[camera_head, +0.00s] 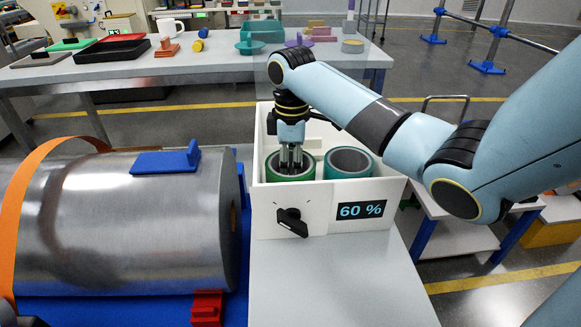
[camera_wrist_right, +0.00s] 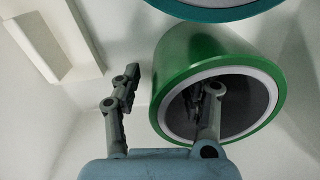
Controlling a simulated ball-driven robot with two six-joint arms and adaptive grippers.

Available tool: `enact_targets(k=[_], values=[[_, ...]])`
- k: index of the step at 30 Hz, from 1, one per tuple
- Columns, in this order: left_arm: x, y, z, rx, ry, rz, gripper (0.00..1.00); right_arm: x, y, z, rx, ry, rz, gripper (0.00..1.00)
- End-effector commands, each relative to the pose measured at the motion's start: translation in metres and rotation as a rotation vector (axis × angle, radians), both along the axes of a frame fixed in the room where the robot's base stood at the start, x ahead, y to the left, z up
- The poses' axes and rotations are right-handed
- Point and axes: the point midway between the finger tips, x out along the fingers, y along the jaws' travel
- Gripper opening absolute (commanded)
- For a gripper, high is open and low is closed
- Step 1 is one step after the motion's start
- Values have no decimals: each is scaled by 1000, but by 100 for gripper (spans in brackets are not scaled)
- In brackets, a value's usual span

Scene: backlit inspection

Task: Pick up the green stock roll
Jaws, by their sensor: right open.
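The green stock roll (camera_head: 271,172) stands on end in the left part of a white open box (camera_head: 262,215), its hollow end up. It also shows in the right wrist view (camera_wrist_right: 186,62). My right gripper (camera_head: 291,163) reaches down over it from above. In the right wrist view the gripper (camera_wrist_right: 162,84) is open. One finger is in line with the roll's dark hollow and the other is outside its wall, to the left. Contact with the wall cannot be told. My left gripper is not in view.
A teal roll (camera_head: 349,178) stands right of the green one in the same box. The box front has a black knob (camera_head: 291,222) and a "60 %" display (camera_head: 361,210). A large metal cylinder (camera_head: 125,220) lies to the left. A table (camera_head: 225,72) with small parts stands behind.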

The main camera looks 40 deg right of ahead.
Motion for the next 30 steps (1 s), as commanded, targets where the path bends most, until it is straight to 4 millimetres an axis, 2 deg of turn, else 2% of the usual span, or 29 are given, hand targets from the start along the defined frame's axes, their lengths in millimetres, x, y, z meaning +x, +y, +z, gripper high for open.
enact_targets(k=[2,12,25,30], values=[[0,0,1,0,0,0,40,0,0,1,-1,-1,0,43],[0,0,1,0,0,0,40,0,0,1,-1,-1,0,0],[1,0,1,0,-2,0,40,1,0,2,-1,-2,0,0],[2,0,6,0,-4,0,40,2,0,19,-1,-5,1,0]])
